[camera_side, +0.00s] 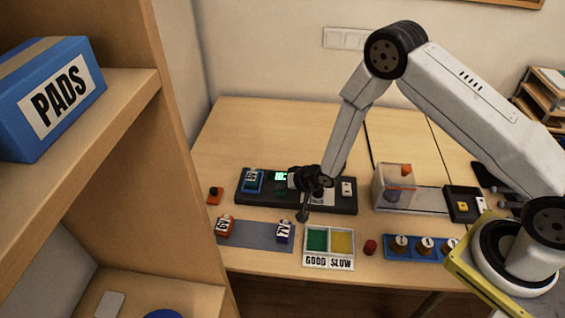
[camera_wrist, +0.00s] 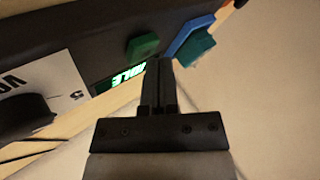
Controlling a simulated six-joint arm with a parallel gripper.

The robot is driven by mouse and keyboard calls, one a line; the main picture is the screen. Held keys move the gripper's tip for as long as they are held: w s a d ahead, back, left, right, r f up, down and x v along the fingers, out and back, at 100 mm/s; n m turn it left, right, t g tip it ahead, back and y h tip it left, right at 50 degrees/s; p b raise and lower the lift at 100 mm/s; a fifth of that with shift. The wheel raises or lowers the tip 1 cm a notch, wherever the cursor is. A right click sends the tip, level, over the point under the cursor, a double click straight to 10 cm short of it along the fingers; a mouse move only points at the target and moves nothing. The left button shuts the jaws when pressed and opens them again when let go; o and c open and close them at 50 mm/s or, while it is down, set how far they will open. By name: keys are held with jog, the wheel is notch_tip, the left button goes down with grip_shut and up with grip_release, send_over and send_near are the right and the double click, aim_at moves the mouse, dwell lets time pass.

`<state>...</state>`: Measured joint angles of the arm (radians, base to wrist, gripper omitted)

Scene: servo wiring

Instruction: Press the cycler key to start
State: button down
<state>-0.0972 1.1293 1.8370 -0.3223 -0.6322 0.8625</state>
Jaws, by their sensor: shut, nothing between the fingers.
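The cycler is a long black unit (camera_side: 335,207) on the table in the side view. It has a lit green display (camera_side: 281,176), which seems to read IDLE in the wrist view (camera_wrist: 128,76). A green key (camera_wrist: 143,46) sits beside the display, just ahead and to the left of my fingertips. My gripper (camera_wrist: 161,62) is shut and empty, with its fingers pointing towards the key and display.
A blue socket (camera_wrist: 188,40) lies next to the key on the cycler. In front are a grey mat (camera_side: 258,237) with two labelled servos and a GOOD/SLOW tray (camera_side: 329,262). A clear box (camera_side: 393,187) stands to the right. The table behind the cycler is clear.

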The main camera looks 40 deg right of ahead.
aim_at(283, 193)
jog(key=shift+f, duration=0.5)
dwell(0.8)
jog(key=shift+r, duration=0.95)
jog(key=shift+r, duration=2.5)
jog(key=shift+r, duration=0.1)
